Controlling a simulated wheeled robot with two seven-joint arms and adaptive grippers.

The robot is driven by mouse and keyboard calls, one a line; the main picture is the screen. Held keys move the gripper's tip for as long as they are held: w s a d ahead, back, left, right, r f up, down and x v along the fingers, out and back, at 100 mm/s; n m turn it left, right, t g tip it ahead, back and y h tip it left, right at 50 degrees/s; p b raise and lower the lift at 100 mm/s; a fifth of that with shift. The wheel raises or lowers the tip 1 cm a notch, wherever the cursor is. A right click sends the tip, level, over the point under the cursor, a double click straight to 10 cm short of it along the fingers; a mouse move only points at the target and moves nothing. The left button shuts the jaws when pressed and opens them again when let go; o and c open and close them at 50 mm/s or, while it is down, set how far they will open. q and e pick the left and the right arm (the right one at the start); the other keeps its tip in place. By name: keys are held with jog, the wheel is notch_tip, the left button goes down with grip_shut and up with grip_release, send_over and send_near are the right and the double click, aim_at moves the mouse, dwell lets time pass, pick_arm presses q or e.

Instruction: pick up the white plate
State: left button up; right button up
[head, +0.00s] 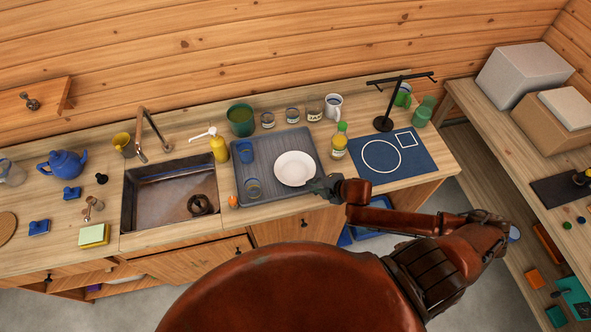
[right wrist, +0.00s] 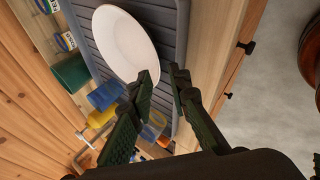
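The white plate (head: 294,168) lies flat on a grey ribbed tray (head: 278,207) on the counter. It also shows in the right wrist view (right wrist: 125,42), just beyond my fingertips. My right gripper (head: 322,186) is at the plate's near right edge in the head view. In the right wrist view my right gripper (right wrist: 161,77) has its two fingers spread apart with nothing held. One fingertip overlaps the plate's rim in that view; I cannot tell whether it touches. My left gripper is not in view.
A yellow bottle (head: 339,144) stands close right of the plate. A sink (head: 173,199) lies left of the tray; a blue mat (head: 414,163) and a black stand (head: 384,123) are to the right.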

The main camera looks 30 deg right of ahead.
jog(key=w+f+n, duration=0.1)
jog(key=w+f, duration=0.1)
jog(key=w+d+f+n+p, duration=0.1)
jog(key=w+f, duration=0.2)
jog(key=shift+w+d+f+n, duration=0.15)
jog(key=shift+w+n, duration=0.15)
dwell(0.4)
jog(key=shift+c, duration=0.5)
grip_shut()
